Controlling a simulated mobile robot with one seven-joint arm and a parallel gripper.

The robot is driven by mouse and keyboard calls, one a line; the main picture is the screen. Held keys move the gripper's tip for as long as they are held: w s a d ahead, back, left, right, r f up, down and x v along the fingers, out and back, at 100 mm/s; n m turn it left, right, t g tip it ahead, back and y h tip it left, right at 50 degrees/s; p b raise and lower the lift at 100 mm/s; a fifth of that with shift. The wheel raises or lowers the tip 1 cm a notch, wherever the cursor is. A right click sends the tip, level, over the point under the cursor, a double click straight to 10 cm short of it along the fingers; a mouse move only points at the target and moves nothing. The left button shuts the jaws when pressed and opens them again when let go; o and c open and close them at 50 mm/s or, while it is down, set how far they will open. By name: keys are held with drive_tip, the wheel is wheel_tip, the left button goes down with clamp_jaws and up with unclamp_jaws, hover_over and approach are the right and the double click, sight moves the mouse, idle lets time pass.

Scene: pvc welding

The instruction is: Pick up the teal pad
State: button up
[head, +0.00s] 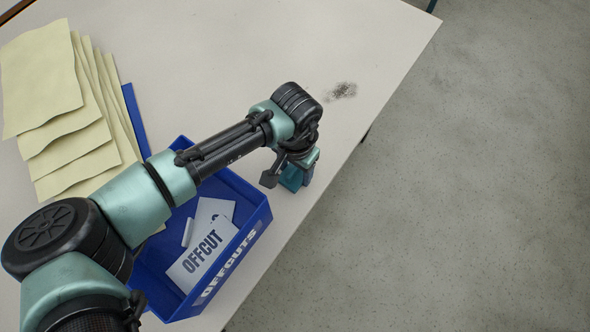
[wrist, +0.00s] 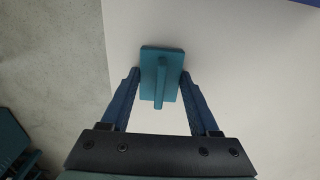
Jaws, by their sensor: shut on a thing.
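The teal pad (wrist: 148,60) is a small rectangular block with a raised bar across its middle. In the wrist view it sits between the two blue fingers of my gripper (wrist: 161,82), which are shut on it. In the head view my gripper (head: 289,176) points down near the table's right edge, just right of the blue bin. There the pad is mostly hidden by the gripper, with only teal and blue parts showing. I cannot tell whether the pad touches the table or hangs just above it.
The blue offcuts bin (head: 262,214) holds white pieces, one labelled OFFCUT (head: 203,258). Pale yellow sheets (head: 40,80) lie fanned at the left. A dark speckled smudge (head: 343,90) marks the pale table (head: 220,50). Beyond the table's right edge is grey floor (head: 480,190).

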sight(295, 168)
drive_tip(key=c, duration=0.3)
wheel_tip(295, 168, up, 10)
drive_tip(key=shift+r+p, duration=0.1)
drive_tip(key=shift+p, duration=0.4)
drive_tip(key=shift+c, duration=0.2)
